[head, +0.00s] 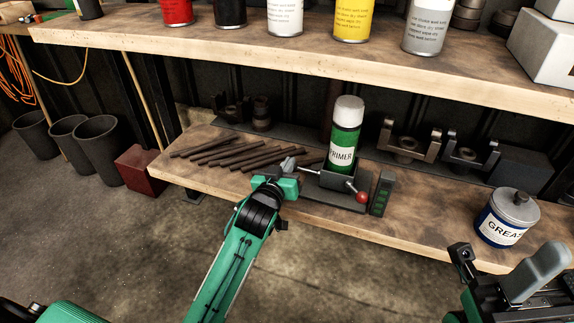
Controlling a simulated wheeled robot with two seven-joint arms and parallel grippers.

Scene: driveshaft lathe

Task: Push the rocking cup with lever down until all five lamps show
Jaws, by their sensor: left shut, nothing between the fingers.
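The rocking cup (335,181) is a dark grey holder on a flat base on the lower shelf. A green primer can (347,137) with a white cap stands in it, tilted slightly. A thin lever with a red ball (361,197) sticks out at the cup's right front, and a pale rod shows at its left. The lamp panel (381,193) stands just right of the cup, with dim green lamps; I cannot tell if any is lit. My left gripper (288,164) is shut and empty, left of the cup near the rod's end. My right gripper (507,274) is at the lower right, away from the cup.
Several dark rods (228,152) lie on the lower shelf behind my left gripper. A grease tin (507,218) stands to the right, and metal yokes (408,143) behind. The upper shelf (300,58) with cans overhangs the back.

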